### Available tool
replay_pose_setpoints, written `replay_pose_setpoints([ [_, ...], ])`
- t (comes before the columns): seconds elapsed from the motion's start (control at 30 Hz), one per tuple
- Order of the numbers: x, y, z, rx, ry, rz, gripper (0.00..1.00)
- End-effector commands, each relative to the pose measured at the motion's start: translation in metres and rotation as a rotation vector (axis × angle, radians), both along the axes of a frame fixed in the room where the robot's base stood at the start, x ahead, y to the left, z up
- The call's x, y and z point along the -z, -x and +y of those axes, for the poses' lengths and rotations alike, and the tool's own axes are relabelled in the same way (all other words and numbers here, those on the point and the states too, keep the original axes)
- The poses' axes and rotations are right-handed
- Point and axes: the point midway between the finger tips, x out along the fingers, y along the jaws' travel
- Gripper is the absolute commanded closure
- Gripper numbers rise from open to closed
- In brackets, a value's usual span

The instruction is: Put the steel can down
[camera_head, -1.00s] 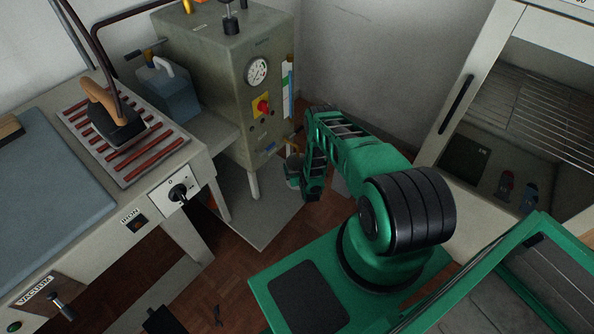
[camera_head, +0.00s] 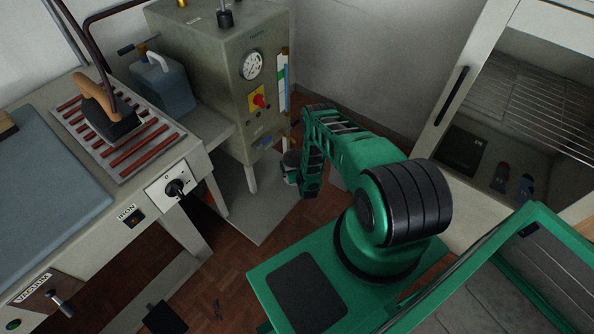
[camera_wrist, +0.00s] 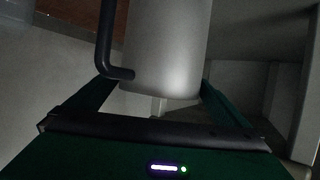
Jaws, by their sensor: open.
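The steel can (camera_wrist: 168,45) is a pale grey metal cylinder with a dark bent handle (camera_wrist: 108,40) on its left side in the wrist view. It fills the upper middle of that view, and its top is cut off. My gripper (camera_wrist: 155,88) is open, with one green finger on each side of the can's lower part. I cannot tell whether either finger touches it. In the head view the can (camera_head: 290,160) is small and partly hidden beside my gripper, low in front of the grey machine. What lies directly under it is hard to make out.
The grey boiler cabinet (camera_head: 218,85) with its gauge stands behind the can, over a pale floor plate (camera_head: 255,205). The ironing table (camera_head: 50,190), with an iron (camera_head: 108,115), is at the left. A white-framed cabinet (camera_head: 455,110) with wire shelves stands at the right.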

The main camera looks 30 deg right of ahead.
Motion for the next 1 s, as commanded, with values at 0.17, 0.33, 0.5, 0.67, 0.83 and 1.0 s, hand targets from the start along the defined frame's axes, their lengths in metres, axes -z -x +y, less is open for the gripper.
replay_pose_setpoints([
  [0.17,-0.010,0.024,0.008,-0.001,-0.001,0.003,0.00],
  [0.33,-0.023,0.053,0.018,-0.001,-0.002,0.004,0.00],
  [0.5,-0.034,0.078,0.027,-0.001,-0.001,0.003,0.00],
  [0.67,-0.041,0.092,0.032,-0.001,0.000,0.001,0.00],
  [0.83,-0.043,0.097,0.033,-0.001,0.001,0.000,0.00],
  [1.0,-0.043,0.097,0.034,-0.001,0.001,0.000,0.00],
])
